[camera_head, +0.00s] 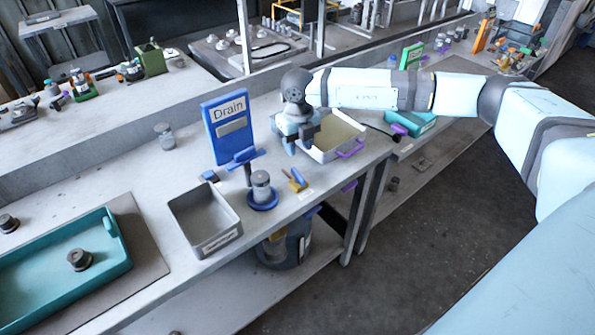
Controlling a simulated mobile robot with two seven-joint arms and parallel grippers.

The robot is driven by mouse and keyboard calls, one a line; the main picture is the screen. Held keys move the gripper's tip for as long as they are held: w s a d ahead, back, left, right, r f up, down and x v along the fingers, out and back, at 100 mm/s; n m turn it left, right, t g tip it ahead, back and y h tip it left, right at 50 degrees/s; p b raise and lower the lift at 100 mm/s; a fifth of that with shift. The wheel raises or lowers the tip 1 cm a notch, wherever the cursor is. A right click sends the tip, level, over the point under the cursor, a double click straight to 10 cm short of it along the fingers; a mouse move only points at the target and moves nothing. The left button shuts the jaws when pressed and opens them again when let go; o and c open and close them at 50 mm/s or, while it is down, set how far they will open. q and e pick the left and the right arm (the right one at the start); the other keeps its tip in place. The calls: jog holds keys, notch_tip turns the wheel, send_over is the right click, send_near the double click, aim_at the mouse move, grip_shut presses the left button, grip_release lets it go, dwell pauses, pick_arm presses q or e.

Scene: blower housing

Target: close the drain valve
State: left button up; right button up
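A blue sign reading "Drain" (225,110) stands upright on the grey bench. In front of it is a blue T-shaped handle (245,157) on a dark stem, its bar lying roughly level across the stem. I take this to be the drain valve. Beside it is a grey cylinder (261,184) on a round blue base. My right gripper (299,149) points down over the bench, to the right of the sign and handle and apart from both. Its fingers look spread, with nothing seen between them. My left gripper is out of view.
A grey open bin (205,243) stands at the bench's front edge. A cream tray (343,133) with purple handles sits just behind my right gripper. A small yellow-and-blue item (297,180) lies near the edge. A teal tray (20,282) is at the left.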

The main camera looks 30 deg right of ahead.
aim_at(298, 173)
notch_tip(298, 173, down, 10)
jog(key=shift+f+p, duration=0.1)
jog(key=shift+p, duration=0.35)
grip_shut()
